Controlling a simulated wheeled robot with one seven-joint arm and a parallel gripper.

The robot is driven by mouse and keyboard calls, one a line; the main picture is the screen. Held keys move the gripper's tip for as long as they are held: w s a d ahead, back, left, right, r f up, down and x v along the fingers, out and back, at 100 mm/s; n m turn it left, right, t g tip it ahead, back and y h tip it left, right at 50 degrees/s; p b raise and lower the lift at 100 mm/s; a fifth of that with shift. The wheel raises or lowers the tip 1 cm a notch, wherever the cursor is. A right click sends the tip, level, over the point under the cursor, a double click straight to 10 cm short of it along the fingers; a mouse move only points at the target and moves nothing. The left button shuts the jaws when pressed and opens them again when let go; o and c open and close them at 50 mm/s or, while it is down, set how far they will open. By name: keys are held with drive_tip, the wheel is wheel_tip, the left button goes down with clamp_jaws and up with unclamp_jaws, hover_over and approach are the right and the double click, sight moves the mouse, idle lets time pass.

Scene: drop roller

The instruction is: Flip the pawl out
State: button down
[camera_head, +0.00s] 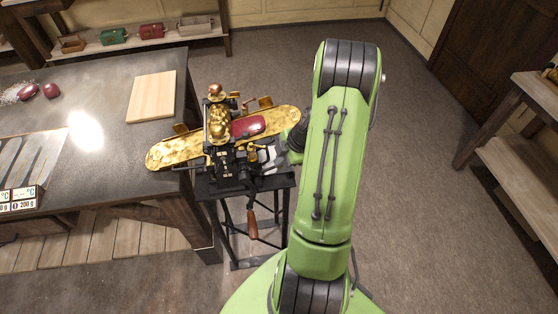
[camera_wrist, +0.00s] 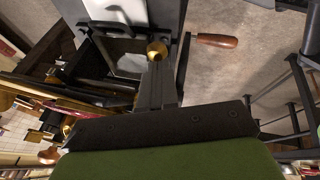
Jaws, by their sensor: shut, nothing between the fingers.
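The drop roller machine (camera_head: 220,155) stands on a dark stand, with brass and black parts and a wooden-handled crank (camera_head: 252,225). The crank handle also shows in the wrist view (camera_wrist: 215,41). My gripper (camera_head: 268,158) is at the right side of the machine, partly behind my green arm. In the wrist view, my gripper (camera_wrist: 157,72) is shut and empty, its tips beside a round brass knob (camera_wrist: 157,50). I cannot tell whether they touch. I cannot clearly pick out the pawl, nor whether this knob belongs to it.
A long brass tray (camera_head: 175,151) crosses the machine, with a dark red piece (camera_head: 248,126) on its right part. The grey table (camera_head: 95,105) with a wooden board (camera_head: 152,96) adjoins on the left. Open floor (camera_head: 415,180) lies to the right, before a shelf (camera_head: 535,170).

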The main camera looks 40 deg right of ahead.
drive_tip(key=f+t+y+b, duration=0.1)
drive_tip(key=b, duration=0.2)
drive_tip(key=s+d+f+t+y+b, duration=0.1)
drive_tip(key=f+y+b, duration=0.1)
drive_tip(key=b, duration=0.2)
drive_tip(key=d+f+t+y+b, duration=0.1)
drive_tip(key=f+b, duration=0.1)
drive_tip(key=b, duration=0.2)
drive_tip(key=shift+s+d+f+m+t+y, duration=0.15)
drive_tip(key=shift+s+m+t+y, duration=0.15)
drive_tip(key=shift+m+y, duration=0.1)
drive_tip(key=shift+f+b, duration=0.1)
drive_tip(key=shift+b, duration=0.25)
